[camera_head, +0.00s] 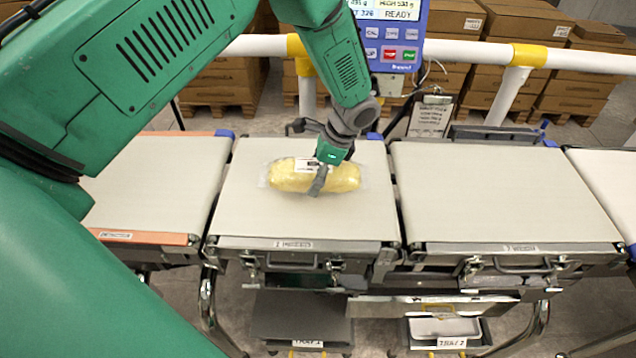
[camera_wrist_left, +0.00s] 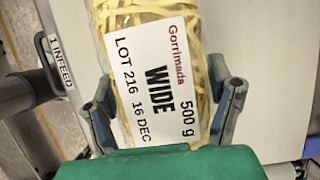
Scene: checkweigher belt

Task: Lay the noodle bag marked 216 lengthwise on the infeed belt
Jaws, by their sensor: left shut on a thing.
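The noodle bag marked 216 (camera_head: 289,177) is a clear pack of yellow noodles with a white label. It lies flat, its long side running left to right in the head view, over the infeed belt (camera_head: 255,215). My left gripper (camera_head: 321,181) is shut on the noodle bag near its middle, from above. I cannot tell whether the bag's underside touches the belt. In the left wrist view the label (camera_wrist_left: 155,75) reads LOT 216, WIDE, 500 g, between the fingers (camera_wrist_left: 165,112). A plate reading 1 INFEED (camera_wrist_left: 60,60) is on the belt's edge. My right gripper is out of view.
An orange-edged belt (camera_head: 150,185) adjoins on the left and another bare belt (camera_head: 500,195) on the right. A blue display panel (camera_head: 392,35) and a white rail (camera_head: 580,60) stand behind. Labelled trays (camera_head: 300,325) sit below the belts.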

